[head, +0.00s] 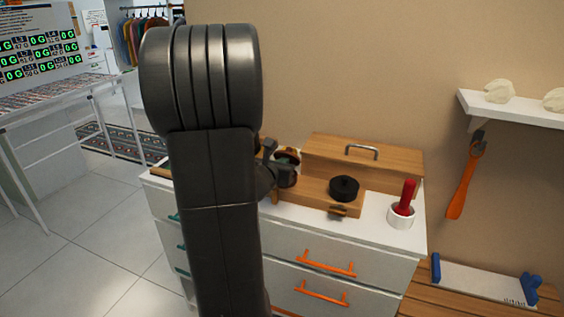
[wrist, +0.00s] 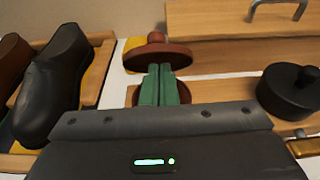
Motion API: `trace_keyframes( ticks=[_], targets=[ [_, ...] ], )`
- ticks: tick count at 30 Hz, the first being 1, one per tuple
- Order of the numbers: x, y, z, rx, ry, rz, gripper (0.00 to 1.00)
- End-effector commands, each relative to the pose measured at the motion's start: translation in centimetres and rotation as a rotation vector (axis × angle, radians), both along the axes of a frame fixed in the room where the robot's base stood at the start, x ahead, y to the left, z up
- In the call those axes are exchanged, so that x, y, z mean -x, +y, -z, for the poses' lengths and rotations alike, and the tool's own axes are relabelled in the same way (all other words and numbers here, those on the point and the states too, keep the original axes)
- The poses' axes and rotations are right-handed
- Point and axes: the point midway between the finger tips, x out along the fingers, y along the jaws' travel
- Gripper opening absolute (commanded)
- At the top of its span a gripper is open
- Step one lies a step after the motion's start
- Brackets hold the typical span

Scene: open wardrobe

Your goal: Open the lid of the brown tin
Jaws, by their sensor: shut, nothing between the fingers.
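The brown tin (wrist: 130,96) stands on the cabinet top, mostly hidden behind my fingers in the wrist view. Its round brown lid (wrist: 157,55), with a small knob on top, shows above and beyond the fingertips. A gap seems to show between lid and tin body, but the hinge side is hidden. My gripper (wrist: 160,69) has its green fingers together and empty, with the tips at the lid's near edge; I cannot tell whether they touch it. In the head view the tin's lid (head: 287,155) shows just right of my arm, partly covered by the gripper.
A black lidded pot (wrist: 290,92) stands right of the tin on a wooden stand. A wooden box with a metal handle (wrist: 278,8) rises behind. A black shoe (wrist: 58,85) sits left. A white mortar with red pestle (head: 402,212) stands at the cabinet's right end.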

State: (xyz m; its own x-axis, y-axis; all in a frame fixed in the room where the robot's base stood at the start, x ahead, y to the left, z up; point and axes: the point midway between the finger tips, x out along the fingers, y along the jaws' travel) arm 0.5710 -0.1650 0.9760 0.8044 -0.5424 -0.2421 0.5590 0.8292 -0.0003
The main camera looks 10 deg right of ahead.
Motion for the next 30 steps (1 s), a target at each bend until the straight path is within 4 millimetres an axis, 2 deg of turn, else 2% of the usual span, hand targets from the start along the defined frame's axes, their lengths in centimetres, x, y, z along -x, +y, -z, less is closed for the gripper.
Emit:
trace_keyframes(
  ticks=[19,30],
  targets=[
    [-1.0,-0.8,-2.4,-0.121,0.178,0.003,0.0],
    [-1.8,-1.2,-2.4,-0.2,0.299,0.0,0.0]
  ],
)
